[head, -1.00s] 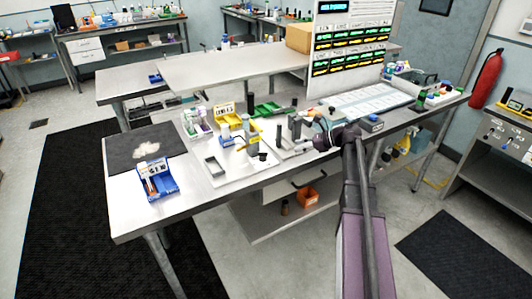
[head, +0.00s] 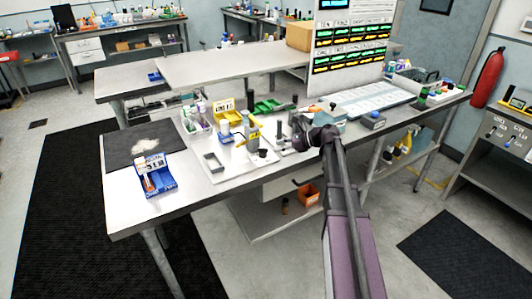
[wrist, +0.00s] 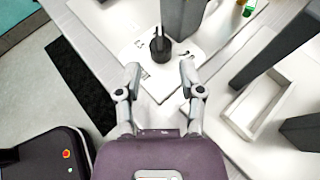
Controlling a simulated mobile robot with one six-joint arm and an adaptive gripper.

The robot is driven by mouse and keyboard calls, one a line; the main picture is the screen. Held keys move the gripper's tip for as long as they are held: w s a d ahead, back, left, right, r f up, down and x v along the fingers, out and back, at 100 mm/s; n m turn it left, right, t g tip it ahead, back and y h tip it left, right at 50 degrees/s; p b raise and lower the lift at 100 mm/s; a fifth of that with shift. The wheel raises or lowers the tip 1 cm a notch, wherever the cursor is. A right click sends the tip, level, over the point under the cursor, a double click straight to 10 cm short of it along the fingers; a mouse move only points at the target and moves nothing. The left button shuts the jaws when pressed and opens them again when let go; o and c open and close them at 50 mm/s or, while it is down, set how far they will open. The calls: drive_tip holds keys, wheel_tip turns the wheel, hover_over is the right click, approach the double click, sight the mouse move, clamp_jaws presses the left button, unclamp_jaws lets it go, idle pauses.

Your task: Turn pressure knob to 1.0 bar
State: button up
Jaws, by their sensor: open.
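A black round knob (wrist: 160,48) with a raised bar across its top stands on a white plate (wrist: 129,54) in the wrist view. I take it for the pressure knob; no bar scale is readable. My gripper (wrist: 160,75) is open, its two fingers spread wide. The knob shows between and just beyond the fingertips, with nothing held. In the head view my gripper (head: 302,128) is over the right part of the workbench (head: 178,206), and my arm hides much of what lies under it.
A tall grey post (wrist: 184,16) stands right beside the knob. A white open tray (wrist: 238,112) lies to the right in the wrist view. A blue holder (head: 156,184) stands at the bench's left.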

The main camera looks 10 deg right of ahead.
sight(265, 149)
drive_tip(key=shift+b+x, duration=0.85)
drive_tip(key=shift+x, duration=2.05)
drive_tip(key=shift+d, duration=0.1)
clamp_jaws()
